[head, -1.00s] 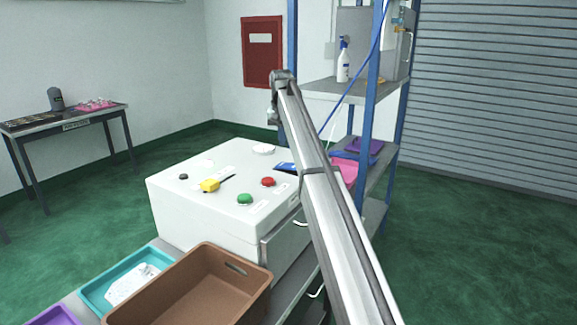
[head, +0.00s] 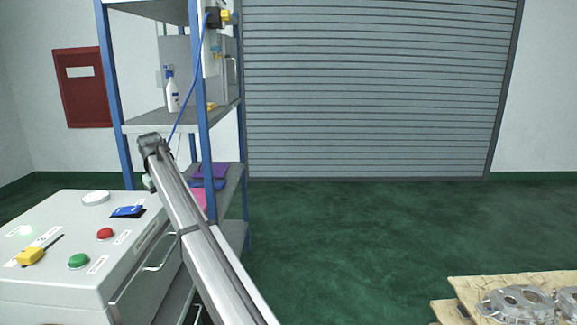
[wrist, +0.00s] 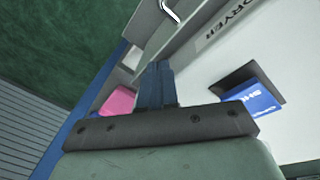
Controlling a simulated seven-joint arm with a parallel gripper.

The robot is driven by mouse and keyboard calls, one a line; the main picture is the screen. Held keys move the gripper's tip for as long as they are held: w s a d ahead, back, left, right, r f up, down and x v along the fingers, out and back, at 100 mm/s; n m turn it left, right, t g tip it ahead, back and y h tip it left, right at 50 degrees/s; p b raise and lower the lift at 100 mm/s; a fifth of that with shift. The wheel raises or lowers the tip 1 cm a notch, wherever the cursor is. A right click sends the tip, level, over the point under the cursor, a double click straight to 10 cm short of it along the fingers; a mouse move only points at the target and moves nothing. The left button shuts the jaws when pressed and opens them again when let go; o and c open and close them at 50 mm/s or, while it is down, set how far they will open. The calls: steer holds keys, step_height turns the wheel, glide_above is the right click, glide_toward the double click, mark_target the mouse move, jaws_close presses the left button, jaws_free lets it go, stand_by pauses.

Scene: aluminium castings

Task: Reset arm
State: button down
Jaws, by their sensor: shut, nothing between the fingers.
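My arm (head: 205,250) reaches up from the bottom of the head view toward the shelf rack, its end beside the white cabinet. My gripper shows in the wrist view (wrist: 155,72) as dark blue fingers, shut together and empty. It is over the edge of the white cabinet (wrist: 235,60) that bears the word "DRYER". In the head view the fingers are hard to make out near the arm's end.
The white cabinet (head: 60,285) carries red (head: 105,234) and green (head: 79,261) buttons and a blue item (head: 128,211). A blue-post rack (head: 205,90) holds a spray bottle (head: 172,92). Castings (head: 525,302) lie on a pallet (head: 465,287) at lower right. The green floor between is clear.

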steer(key=s+d+f+m, duration=0.1)
steer(key=d+f, duration=0.6)
steer(key=f, duration=0.3)
steer(key=d+f+g, duration=0.1)
steer(key=d+f, duration=0.6)
steer(key=f, duration=0.3)
steer(key=s+d+f+m, duration=0.1)
steer(key=d+f, duration=0.6)
steer(key=f, duration=0.3)
steer(key=s+d+f+m+g+h, duration=0.1)
steer(key=s+d+f, duration=0.6)
steer(key=d+f, duration=0.35)
steer(key=s+d+f+m+g, duration=0.1)
steer(key=s+d+f+m, duration=0.1)
steer(key=s+d+f, duration=0.6)
steer(key=s+d+f+m+g, duration=0.1)
steer(key=s+d+f, duration=0.75)
steer(key=s, duration=0.35)
steer(key=s+d+f+m+g, duration=0.1)
steer(key=s+d+f, duration=0.75)
steer(key=s, duration=0.25)
steer(key=s+d+m+g+y, duration=0.1)
steer(key=s+m+g, duration=0.1)
steer(key=s, duration=1.9)
steer(key=shift+s+f+m+g, duration=0.3)
steer(key=shift+s+m+g, duration=0.1)
steer(key=shift+g, duration=0.4)
